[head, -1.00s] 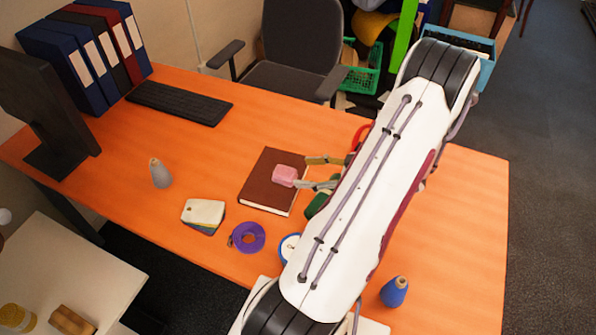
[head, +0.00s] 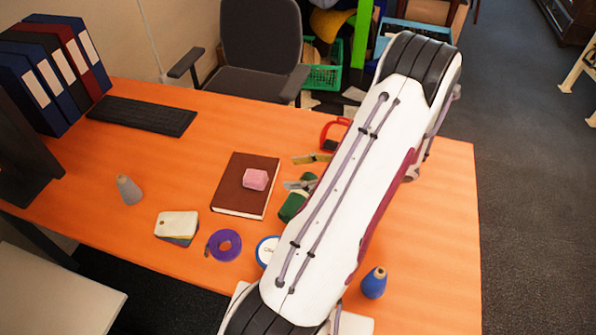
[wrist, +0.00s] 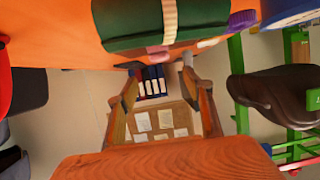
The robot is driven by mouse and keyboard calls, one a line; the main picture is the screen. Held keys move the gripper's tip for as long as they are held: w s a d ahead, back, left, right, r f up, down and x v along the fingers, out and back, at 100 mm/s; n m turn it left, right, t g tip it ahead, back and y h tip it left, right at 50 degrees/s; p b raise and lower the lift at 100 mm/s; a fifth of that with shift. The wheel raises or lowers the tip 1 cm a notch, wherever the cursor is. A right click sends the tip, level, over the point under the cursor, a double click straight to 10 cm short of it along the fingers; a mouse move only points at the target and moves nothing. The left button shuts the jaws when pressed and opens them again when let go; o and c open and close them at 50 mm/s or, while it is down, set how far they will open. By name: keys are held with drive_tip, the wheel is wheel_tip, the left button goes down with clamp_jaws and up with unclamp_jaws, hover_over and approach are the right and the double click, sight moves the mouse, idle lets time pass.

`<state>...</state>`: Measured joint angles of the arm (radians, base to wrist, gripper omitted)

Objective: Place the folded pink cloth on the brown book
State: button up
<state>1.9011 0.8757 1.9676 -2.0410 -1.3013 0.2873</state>
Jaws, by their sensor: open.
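The folded pink cloth (head: 255,179) is a small block lying on the brown book (head: 231,197), on the right half of its cover. The book lies flat and closed on the orange desk. My gripper (head: 291,172) is just right of the book, its two fingers apart and pointing left, with a gap between them and the cloth. In the wrist view my gripper (wrist: 160,80) is open with nothing between the fingers. A thin pink strip near the green object there may be the cloth; the book is not clear in that view.
A green bundle (head: 293,205) lies close below my fingers; it fills the top of the wrist view (wrist: 140,22) with a cream band.

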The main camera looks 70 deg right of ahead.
idle(0.4)
drive_tip(key=w+d+r+g+h, duration=0.2)
drive_tip(key=w+d+r+h, duration=0.15)
drive_tip(key=w+r, duration=0.4)
drive_tip(key=w+d+r+g+h, duration=0.2)
drive_tip(key=w+d+r, duration=0.2)
drive_tip(key=w, duration=0.6)
drive_tip(key=w+a+r+g+h, duration=0.1)
drive_tip(key=w+a+r, duration=0.3)
drive_tip(key=w+r, duration=0.15)
drive_tip(key=w+a+r+h, duration=0.2)
drive_tip(key=w+a+r, duration=0.2)
drive_tip(key=r, duration=0.3)
drive_tip(key=s+a+r+m+g+y, duration=0.1)
drive_tip(key=s+a, duration=0.1)
drive_tip(key=a, duration=0.8)
drive_tip(key=s+a+r+y, duration=0.1)
drive_tip(key=s+a+y, duration=0.1)
drive_tip(key=a, duration=0.8)
drive_tip(key=s+a+r+m+g+y, duration=0.1)
drive_tip(key=s+a, duration=0.1)
drive_tip(key=a, duration=0.8)
drive_tip(key=s+a+f+n+g+y, duration=0.1)
drive_tip(key=s+a+f+y, duration=0.1)
drive_tip(key=s+a, duration=0.6)
drive_tip(key=a+y, duration=0.1)
drive_tip(key=a, duration=0.3)
drive_tip(key=shift+s+f+y, duration=0.15)
drive_tip(key=shift+f+y, duration=0.05)
drive_tip(key=shift+y, duration=0.15)
